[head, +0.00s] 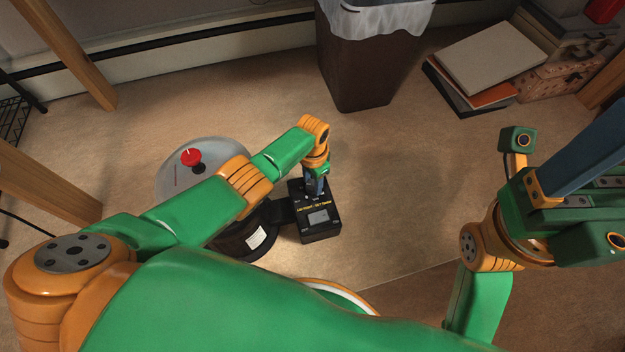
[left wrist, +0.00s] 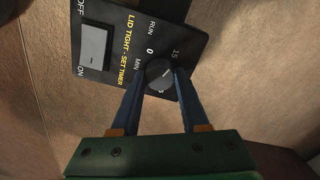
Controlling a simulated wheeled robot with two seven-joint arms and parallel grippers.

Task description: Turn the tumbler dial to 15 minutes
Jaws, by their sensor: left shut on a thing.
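The tumbler (head: 203,152) is a dark drum with a grey lid and red knob, standing on the floor. Its black control box (head: 319,217) joins its right side. In the left wrist view the box face (left wrist: 120,20) shows "RUN", "0", "MIN" and "15" around the round dark dial (left wrist: 160,73). My left gripper (head: 315,190) points down at the box; in the left wrist view its fingers (left wrist: 164,76) are shut on the dial, one on each side. The dial's exact setting is hard to read. My right gripper (head: 598,150) is at the right edge, away from the box, partly cut off.
A rocker switch (left wrist: 95,46) marked ON and OFF is beside the dial. A brown bin (head: 368,70) with a white liner stands behind. Books (head: 488,60) and boxes (head: 550,85) are at back right. Wooden legs (head: 45,185) stand left. The carpet right of the box is clear.

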